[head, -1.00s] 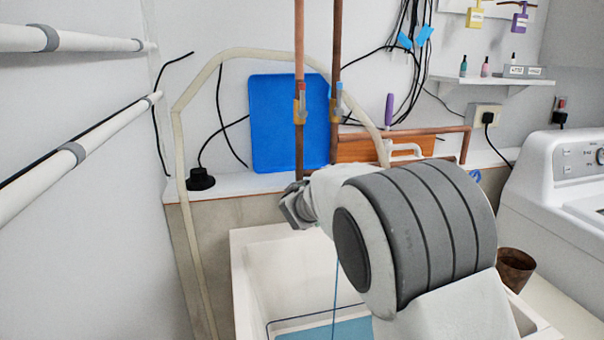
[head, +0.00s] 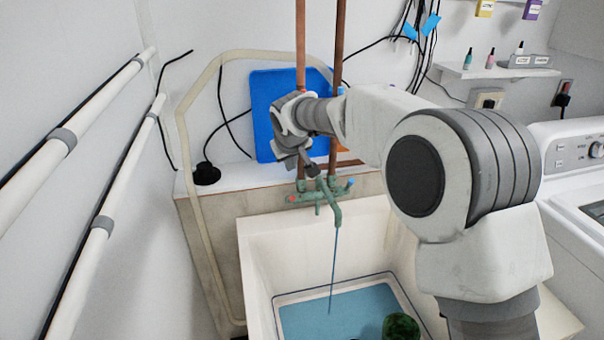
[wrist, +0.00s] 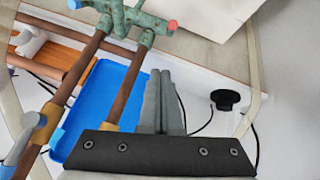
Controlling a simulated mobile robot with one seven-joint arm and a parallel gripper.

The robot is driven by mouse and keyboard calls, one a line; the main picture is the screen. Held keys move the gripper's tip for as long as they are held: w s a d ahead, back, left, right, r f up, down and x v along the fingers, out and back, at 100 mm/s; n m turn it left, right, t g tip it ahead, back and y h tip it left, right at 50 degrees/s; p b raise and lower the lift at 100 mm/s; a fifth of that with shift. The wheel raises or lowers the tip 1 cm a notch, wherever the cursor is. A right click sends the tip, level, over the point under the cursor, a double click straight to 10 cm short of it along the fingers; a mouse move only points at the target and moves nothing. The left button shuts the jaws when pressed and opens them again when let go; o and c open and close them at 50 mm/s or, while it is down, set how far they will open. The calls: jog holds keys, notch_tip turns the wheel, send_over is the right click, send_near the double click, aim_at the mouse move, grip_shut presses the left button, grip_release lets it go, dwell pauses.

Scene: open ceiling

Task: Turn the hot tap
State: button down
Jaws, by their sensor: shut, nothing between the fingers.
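The green weathered tap (head: 322,195) stands over the sink in the head view, with a red-marked end (head: 291,198) on the left and a blue-marked end (head: 351,182) on the right. A thin blue stream runs from its spout into the sink. In the wrist view the red end (wrist: 172,26) is up and slightly right of my fingertips, and the blue end (wrist: 75,4) is at the top left. My gripper (wrist: 160,73) is shut and empty, apart from the red end. In the head view my gripper (head: 311,170) is just above the tap; my wrist hides part of the pipes.
Copper pipes (head: 300,50) rise behind my gripper, in front of a blue board (head: 262,85). The white sink (head: 262,262) lies below, with a dark green object (head: 401,327) near its front. A black cable fitting (head: 206,174) sits on the ledge. A white machine (head: 575,165) stands right.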

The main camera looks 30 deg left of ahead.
jog(key=p, duration=0.1)
send_over(290, 198)
jog(key=w+a, duration=0.2)
jog(key=a, duration=0.1)
notch_tip(290, 198, down, 8)
jog(key=r, duration=0.1)
jog(key=shift+y, duration=0.3)
jog(key=shift+s+d+f, duration=0.3)
jog(key=shift+d+f, duration=0.3)
jog(key=shift+f, duration=0.25)
jog(key=shift+s+d+f, duration=0.3)
jog(key=shift+d+f, duration=0.3)
jog(key=shift+f, duration=0.2)
jog(key=shift+f+b, duration=0.2)
jog(key=shift+b, duration=0.2)
jog(key=shift+s+f+b, duration=0.1)
jog(key=shift+b, duration=0.4)
jog(key=shift+d, duration=0.1)
jog(key=shift+s+d+f+t+y+b, duration=0.15)
jog(key=shift+s+t+y+b, duration=0.2)
jog(key=shift+b, duration=2.15)
